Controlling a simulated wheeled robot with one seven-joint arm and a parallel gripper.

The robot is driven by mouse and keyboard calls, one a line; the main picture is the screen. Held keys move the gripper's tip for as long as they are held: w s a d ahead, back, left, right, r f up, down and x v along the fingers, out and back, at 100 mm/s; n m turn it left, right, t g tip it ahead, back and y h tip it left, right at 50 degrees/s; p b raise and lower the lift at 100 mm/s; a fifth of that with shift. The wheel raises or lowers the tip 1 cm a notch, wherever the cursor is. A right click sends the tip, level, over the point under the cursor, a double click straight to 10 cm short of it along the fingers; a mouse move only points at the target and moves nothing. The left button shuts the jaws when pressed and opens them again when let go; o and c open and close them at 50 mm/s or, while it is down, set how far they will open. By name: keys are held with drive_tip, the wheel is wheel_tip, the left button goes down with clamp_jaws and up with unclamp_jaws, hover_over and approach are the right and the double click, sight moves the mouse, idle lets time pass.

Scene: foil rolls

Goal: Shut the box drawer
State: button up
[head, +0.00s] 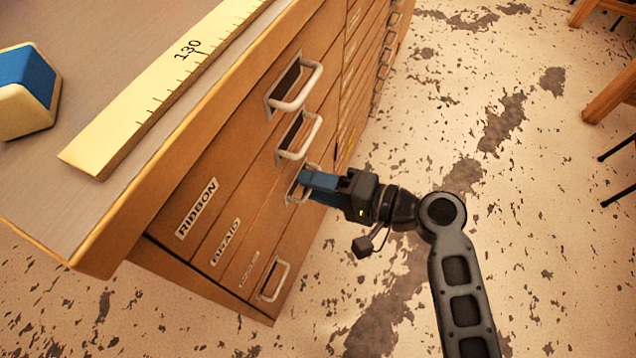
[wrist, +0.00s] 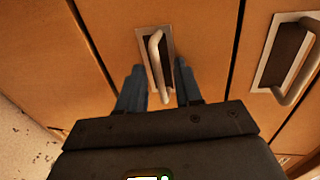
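The wooden cabinet has a column of drawers with white handles. The top label reads RIBBON (head: 197,208), the one below BRAID (head: 226,241). The third drawer's label (head: 249,263) is too blurred to read surely. My gripper (head: 304,180), with blue fingers, is at the third drawer's handle. In the wrist view, a handle (wrist: 158,62) stands between my two fingers (wrist: 160,84), which are apart, with small gaps beside it. Their tips are close to the drawer front. The drawer fronts look about flush; I cannot tell whether one stands slightly out.
A yellow ruler (head: 150,95) and a blue and cream block (head: 28,90) lie on the cabinet top. A lower drawer handle (head: 273,280) is near the floor. Wooden furniture legs (head: 610,95) stand at the upper right. The stained floor beside the cabinet is clear.

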drive_tip(key=p+v, duration=0.1)
drive_tip(key=v, duration=0.6)
drive_tip(key=shift+d, duration=0.4)
drive_tip(key=shift+s, duration=0.15)
